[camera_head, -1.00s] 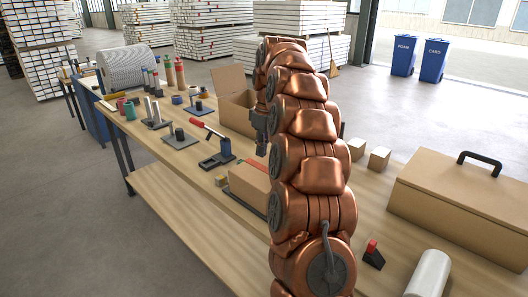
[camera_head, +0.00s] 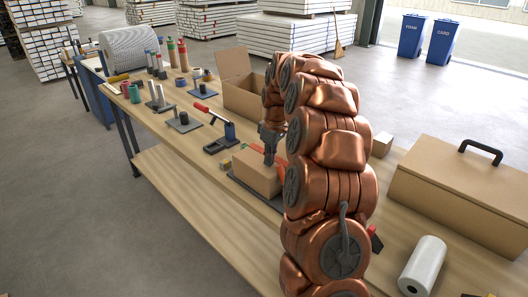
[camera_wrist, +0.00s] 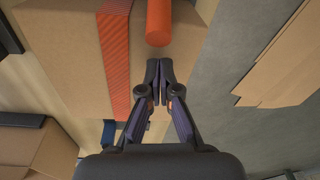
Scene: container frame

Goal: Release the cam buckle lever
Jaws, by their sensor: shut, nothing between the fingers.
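A cardboard box (camera_head: 255,178) stands on the workbench, and it fills much of the wrist view (camera_wrist: 75,45). An orange strap (camera_wrist: 115,55) runs over the box. An orange-red cylindrical handle (camera_wrist: 158,22), which looks like the cam buckle lever, lies beside the strap. The buckle's body cannot be made out. My gripper (camera_wrist: 158,66) is shut and empty, its fingertips close to the near end of the handle in the picture. Contact cannot be told. In the head view my gripper (camera_head: 269,162) is low over the box, partly hidden by my arm.
A clamp with a red handle (camera_head: 203,108) stands left of the box. An open carton (camera_head: 242,98) is behind it. A large lidded box with a black handle (camera_head: 455,190) and a white roll (camera_head: 424,262) are at the right. The workbench's front edge (camera_head: 225,190) is close to the box.

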